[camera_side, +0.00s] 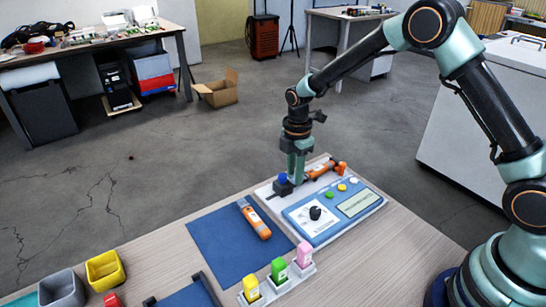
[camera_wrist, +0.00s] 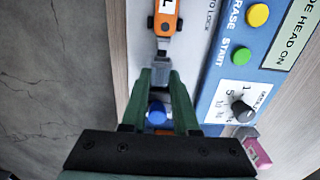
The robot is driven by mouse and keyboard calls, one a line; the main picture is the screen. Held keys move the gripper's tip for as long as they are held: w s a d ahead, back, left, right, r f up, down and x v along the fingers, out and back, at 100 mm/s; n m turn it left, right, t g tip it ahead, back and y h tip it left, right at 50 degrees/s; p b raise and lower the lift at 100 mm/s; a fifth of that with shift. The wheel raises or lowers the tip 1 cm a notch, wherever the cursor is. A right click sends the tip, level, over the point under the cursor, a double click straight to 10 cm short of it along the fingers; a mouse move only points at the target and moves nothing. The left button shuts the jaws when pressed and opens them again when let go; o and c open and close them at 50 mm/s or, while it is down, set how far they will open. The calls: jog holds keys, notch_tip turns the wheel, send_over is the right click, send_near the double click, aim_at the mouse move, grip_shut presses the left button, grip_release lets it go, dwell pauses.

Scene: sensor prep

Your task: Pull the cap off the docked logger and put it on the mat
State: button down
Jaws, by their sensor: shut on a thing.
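An orange logger (camera_side: 320,168) lies in the white dock (camera_side: 262,190), and its labelled end shows at the top of the wrist view (camera_wrist: 164,22). My gripper (camera_side: 296,178) is low over the dock's left end. I cannot tell whether cap and logger touch. The blue mat (camera_side: 215,235) lies left of the dock, with a second orange logger (camera_side: 257,222) on it.
A blue knob (camera_wrist: 157,114) on a dark block (camera_side: 283,187) is close to my fingers. The dock's blue panel (camera_side: 325,227) has buttons and a dial. A rack with yellow, green and pink pieces (camera_side: 278,270) stands in front. The mat's left part is clear.

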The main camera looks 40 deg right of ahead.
jog(key=shift+r, duration=2.05)
notch_tip(320, 180, up, 19)
send_over(260, 259)
notch_tip(260, 259, down, 4)
notch_tip(260, 259, down, 21)
jog(key=shift+f, duration=0.1)
jog(key=shift+f, duration=0.1)
